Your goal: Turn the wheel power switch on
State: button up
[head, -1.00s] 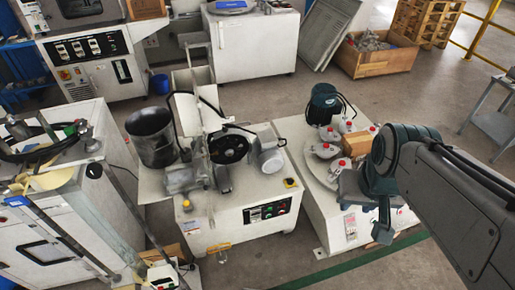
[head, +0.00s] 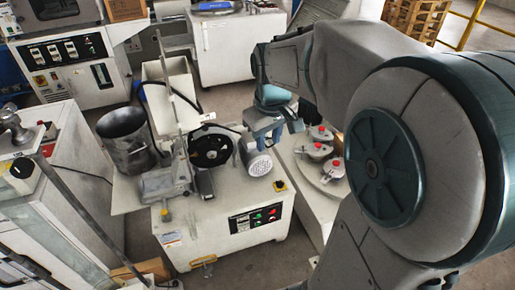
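A white machine (head: 190,248) with a dark wheel (head: 211,146) on top stands in the middle of the head view. Its front bears a black control panel (head: 255,218) with small red and green buttons; which one is the wheel power switch is too small to tell. A yellow switch box (head: 280,186) sits above the panel, near the top's right edge. My gripper (head: 262,146) points down above the right part of the machine's top, by the grey motor (head: 256,162), above and behind the panel. Its fingertips are small and partly hidden, so I cannot tell whether it is open.
A tall metal bucket (head: 126,138) stands at the machine's left. A turntable machine with several red-topped weights (head: 320,150) stands close on the right, partly hidden by my arm. A white cabinet (head: 60,200) stands at the left. Some floor shows in front of the machine.

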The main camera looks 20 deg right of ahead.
jog(key=w+d+f+n+g+b, duration=0.1)
jog(key=w+d+f+n+b, duration=0.15)
jog(key=w+f+b, duration=0.35)
jog(key=w+d+f+n+b, duration=0.1)
jog(key=w+d+f+b, duration=0.2)
jog(key=w+f, duration=0.4)
jog(key=n+g+b, duration=0.1)
jog(key=n+b, duration=0.2)
jog(key=b, duration=0.7)
send_over(280, 182)
notch_tip(280, 182, down, 18)
jog(key=f, duration=0.1)
notch_tip(280, 182, down, 13)
jog(key=b, duration=0.5)
jog(key=shift+w+f, duration=0.1)
grip_shut()
